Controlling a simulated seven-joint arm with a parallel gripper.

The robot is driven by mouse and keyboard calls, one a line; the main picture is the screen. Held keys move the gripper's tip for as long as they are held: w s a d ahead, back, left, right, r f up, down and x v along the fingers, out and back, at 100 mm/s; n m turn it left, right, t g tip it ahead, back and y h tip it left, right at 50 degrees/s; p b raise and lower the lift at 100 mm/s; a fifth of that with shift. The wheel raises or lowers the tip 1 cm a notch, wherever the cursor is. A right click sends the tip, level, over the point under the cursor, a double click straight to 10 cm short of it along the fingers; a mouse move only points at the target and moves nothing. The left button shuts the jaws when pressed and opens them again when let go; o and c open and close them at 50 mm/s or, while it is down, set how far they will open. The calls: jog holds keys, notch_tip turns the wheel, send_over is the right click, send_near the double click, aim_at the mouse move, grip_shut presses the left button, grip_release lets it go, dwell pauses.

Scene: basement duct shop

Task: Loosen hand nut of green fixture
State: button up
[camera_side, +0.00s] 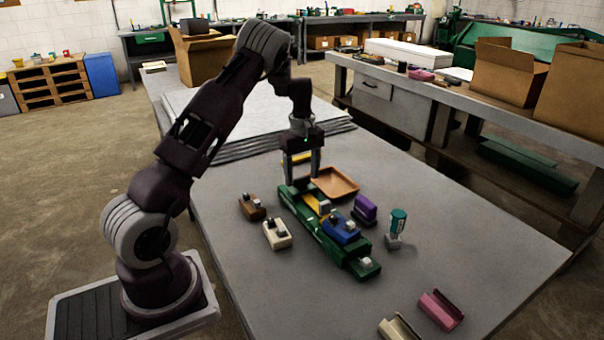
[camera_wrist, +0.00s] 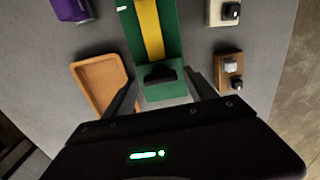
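The green fixture (camera_side: 352,262) lies lengthwise on the grey table, with a yellow strip (camera_side: 313,204) and a blue block (camera_side: 341,229) along it. In the wrist view, its near green end (camera_wrist: 166,92) carries a dark lobed hand nut (camera_wrist: 160,74) beside the end of the yellow strip. My gripper (camera_side: 301,180) points down over the far end of the fixture. In the wrist view, my gripper (camera_wrist: 162,92) has one finger on each side of the green end. I cannot tell how high the fingertips are above the nut.
An orange tray (camera_side: 347,193) lies close beside the fixture. A purple block (camera_side: 365,208), a teal-topped bottle (camera_side: 398,222), a brown block (camera_side: 252,207) and a cream block (camera_side: 276,235) stand around it. Pink (camera_side: 441,310) and beige channel pieces (camera_side: 400,328) lie at the front.

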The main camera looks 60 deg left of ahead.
aim_at(302, 177)
notch_tip(302, 177, up, 7)
jog(key=shift+r, duration=0.1)
dwell(0.5)
jog(key=s+d+r+m+t, duration=0.1)
jog(key=s+d+r+m, duration=0.3)
jog(key=d, duration=0.3)
jog(key=s+d+r+m+t+h, duration=0.1)
jog(key=s+d+r+m, duration=0.15)
jog(key=d+r, duration=0.4)
jog(key=s+d+r+m+t, duration=0.1)
jog(key=s+d+r+m, duration=0.3)
jog(key=d, duration=0.4)
jog(key=s+d+m+t, duration=0.1)
jog(key=s+d+m, duration=0.3)
jog(key=s, duration=0.3)
jog(key=s+d+f+m+t+y, duration=0.1)
jog(key=s+d+m, duration=0.2)
jog(key=s, duration=0.5)
jog(key=shift+s+d+m+t, duration=0.2)
jog(key=shift+d+m+t, duration=0.15)
jog(key=shift+d, duration=0.25)
